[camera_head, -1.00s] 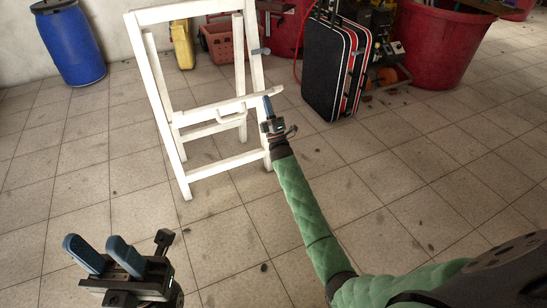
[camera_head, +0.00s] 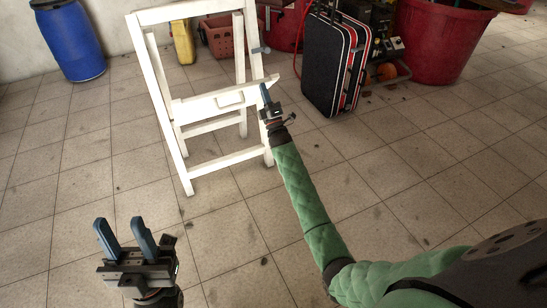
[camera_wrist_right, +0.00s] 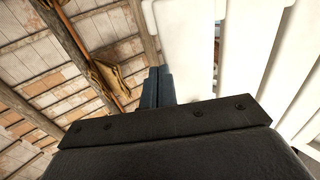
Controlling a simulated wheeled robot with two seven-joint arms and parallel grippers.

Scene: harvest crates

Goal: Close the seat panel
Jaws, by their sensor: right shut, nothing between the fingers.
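A white folding chair stands on the tiled floor in the head view, its frame (camera_head: 172,130) upright. Its seat panel (camera_head: 200,106) shows as a tilted white band across the middle of the frame, with a small bracket on it. My right gripper (camera_head: 264,92) is shut and empty at the panel's right end; I cannot tell whether it touches. In the right wrist view its shut fingers (camera_wrist_right: 157,86) point up beside a white panel (camera_wrist_right: 183,45), with more white chair parts to the right. My left gripper (camera_head: 122,236) is open and empty at the lower left, away from the chair.
A black suitcase (camera_head: 330,65) stands right of the chair. Behind are a blue barrel (camera_head: 70,42), a yellow can (camera_head: 182,42), an orange crate (camera_head: 218,38) and a large red tub (camera_head: 435,45). The floor in front of the chair is clear.

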